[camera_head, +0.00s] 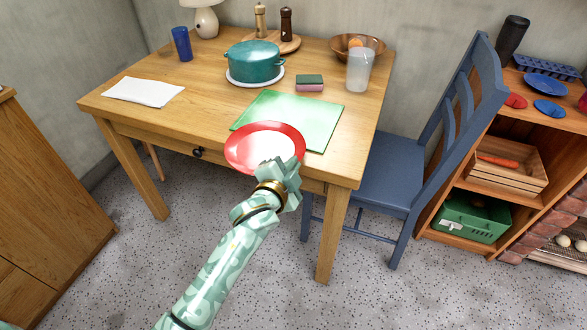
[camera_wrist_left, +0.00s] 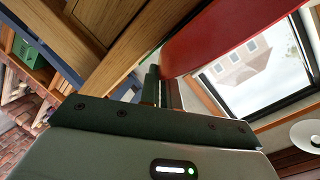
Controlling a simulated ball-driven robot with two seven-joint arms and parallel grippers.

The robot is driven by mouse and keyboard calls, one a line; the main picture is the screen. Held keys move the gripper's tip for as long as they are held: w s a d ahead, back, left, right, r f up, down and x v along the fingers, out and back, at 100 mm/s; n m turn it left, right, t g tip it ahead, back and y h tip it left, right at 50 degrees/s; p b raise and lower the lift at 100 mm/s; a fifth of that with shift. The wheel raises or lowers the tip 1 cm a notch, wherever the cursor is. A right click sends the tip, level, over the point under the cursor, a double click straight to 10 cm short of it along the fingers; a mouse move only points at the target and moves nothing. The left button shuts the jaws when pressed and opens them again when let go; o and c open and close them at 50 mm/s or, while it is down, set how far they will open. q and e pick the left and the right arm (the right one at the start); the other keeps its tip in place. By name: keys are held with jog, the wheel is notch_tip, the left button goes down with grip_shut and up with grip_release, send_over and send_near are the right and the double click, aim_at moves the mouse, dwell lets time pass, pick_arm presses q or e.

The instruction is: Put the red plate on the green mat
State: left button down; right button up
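The red plate (camera_head: 262,146) has a red rim and a pale centre. In the head view it is at the table's front edge, covering the near left part of the green mat (camera_head: 300,115); it looks held above the tabletop. My left gripper (camera_head: 281,166) is at the plate's near right rim. In the left wrist view the fingers (camera_wrist_left: 163,88) are close together at the edge of the red plate (camera_wrist_left: 225,30) and look shut on its rim. The mat lies flat, its visible part bare. My right gripper is not in view.
On the wooden table (camera_head: 205,105) stand a teal pot (camera_head: 254,62) on a white plate, a sponge (camera_head: 310,84), a frosted cup (camera_head: 358,70), a bowl (camera_head: 357,45) and a white cloth (camera_head: 143,91). A blue chair (camera_head: 400,170) stands at the right.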

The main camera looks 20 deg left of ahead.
pick_arm(q)
jog(key=shift+s+r, duration=0.1)
jog(key=shift+r, duration=0.2)
jog(key=shift+f, duration=0.25)
jog(key=c, duration=1.6)
grip_release()
